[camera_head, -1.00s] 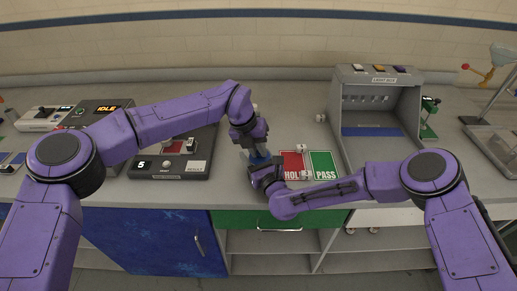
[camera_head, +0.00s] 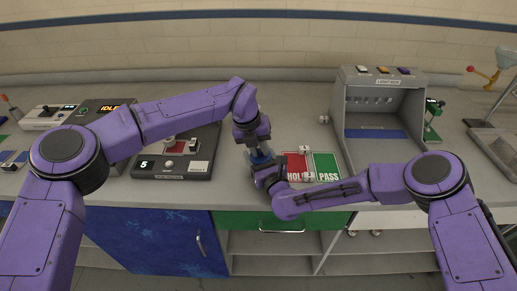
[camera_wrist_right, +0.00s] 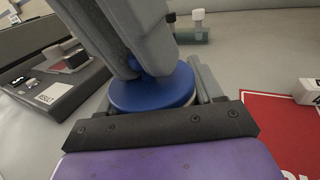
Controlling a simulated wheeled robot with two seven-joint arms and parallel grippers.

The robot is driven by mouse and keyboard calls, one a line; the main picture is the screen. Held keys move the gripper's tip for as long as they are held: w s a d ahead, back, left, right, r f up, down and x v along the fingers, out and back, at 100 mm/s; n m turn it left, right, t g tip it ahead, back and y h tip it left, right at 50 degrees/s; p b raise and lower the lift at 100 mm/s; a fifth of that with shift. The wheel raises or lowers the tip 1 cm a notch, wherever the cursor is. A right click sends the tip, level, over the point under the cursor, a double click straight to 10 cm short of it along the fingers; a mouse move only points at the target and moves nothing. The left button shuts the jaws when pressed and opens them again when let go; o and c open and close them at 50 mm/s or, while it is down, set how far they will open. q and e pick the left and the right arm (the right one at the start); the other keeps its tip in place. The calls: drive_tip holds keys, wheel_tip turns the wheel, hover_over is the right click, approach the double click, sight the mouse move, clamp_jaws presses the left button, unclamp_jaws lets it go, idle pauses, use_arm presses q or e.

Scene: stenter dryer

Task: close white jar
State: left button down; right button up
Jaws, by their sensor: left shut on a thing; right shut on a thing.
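A round blue lid (camera_wrist_right: 152,92) with a small blue knob shows in the right wrist view. It also shows as a small blue patch between my grippers in the head view (camera_head: 260,157). My left gripper (camera_wrist_right: 135,66) comes down from above and is shut on the lid's knob. It shows in the head view too (camera_head: 258,149). My right gripper (camera_head: 268,170) is just below and in front, with its fingers on both sides under the lid, shut on what seems to be the jar.
A red HOLD card (camera_head: 296,168) and a green PASS card (camera_head: 325,167) lie close to the right, with small white items on the red card. A grey light box (camera_head: 384,88) stands behind right. A dark tester (camera_head: 169,164) stands to the left.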

use_arm(q)
drive_tip(key=shift+d+r, duration=0.1)
drive_tip(key=shift+r, duration=0.1)
use_arm(e)
drive_tip(key=shift+s+a+f, duration=0.1)
use_arm(q)
drive_tip(key=shift+f, duration=0.5)
idle(0.4)
drive_tip(key=shift+s+f, duration=0.1)
drive_tip(key=shift+f, duration=0.4)
use_arm(e)
drive_tip(key=shift+s+a, duration=0.1)
drive_tip(key=shift+a, duration=0.05)
use_arm(q)
drive_tip(key=c, duration=1.4)
unclamp_jaws()
use_arm(e)
drive_tip(key=shift+r, duration=0.2)
use_arm(q)
drive_tip(key=shift+o, duration=0.2)
drive_tip(key=v, duration=0.3)
drive_tip(key=shift+r, duration=0.25)
use_arm(e)
drive_tip(key=shift+f, duration=0.1)
use_arm(q)
drive_tip(key=shift+r, duration=0.45)
drive_tip(key=shift+c, duration=1)
use_arm(e)
drive_tip(key=shift+f, duration=0.1)
